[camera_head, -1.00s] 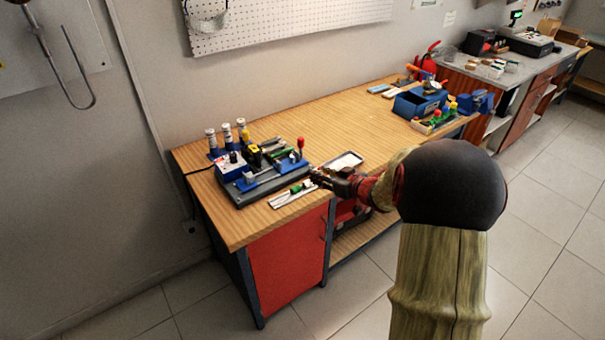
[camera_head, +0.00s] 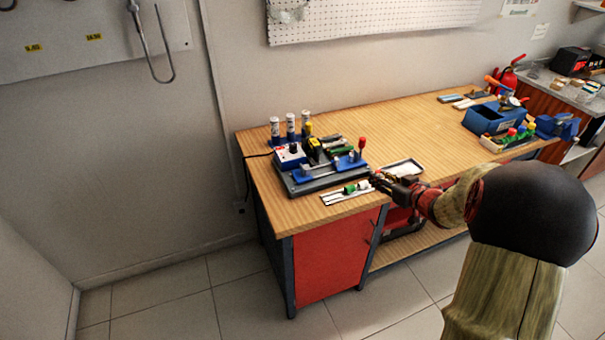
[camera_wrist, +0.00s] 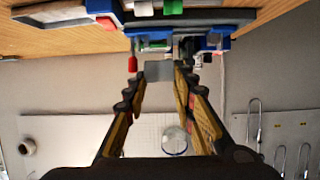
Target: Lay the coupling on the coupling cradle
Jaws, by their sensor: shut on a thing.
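My gripper (camera_head: 384,181) is at the front edge of the wooden bench, just right of a dark fixture board (camera_head: 308,184) with blue blocks. In the wrist view my gripper (camera_wrist: 158,74) has its two fingers shut on a small grey piece (camera_wrist: 158,70), which looks like the coupling. The piece is too small to make out in the head view. I cannot tell for sure which part is the coupling cradle; blue supports (camera_head: 345,162) stand on the fixture board, and they show at the top of the wrist view (camera_wrist: 217,38).
A white strip with a green part (camera_head: 347,192) lies in front of the board. A shallow tray (camera_head: 402,167) lies behind my gripper. Several white cylinders (camera_head: 290,126) stand at the back left. A blue toolbox (camera_head: 494,118) is at the right. The middle of the bench is clear.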

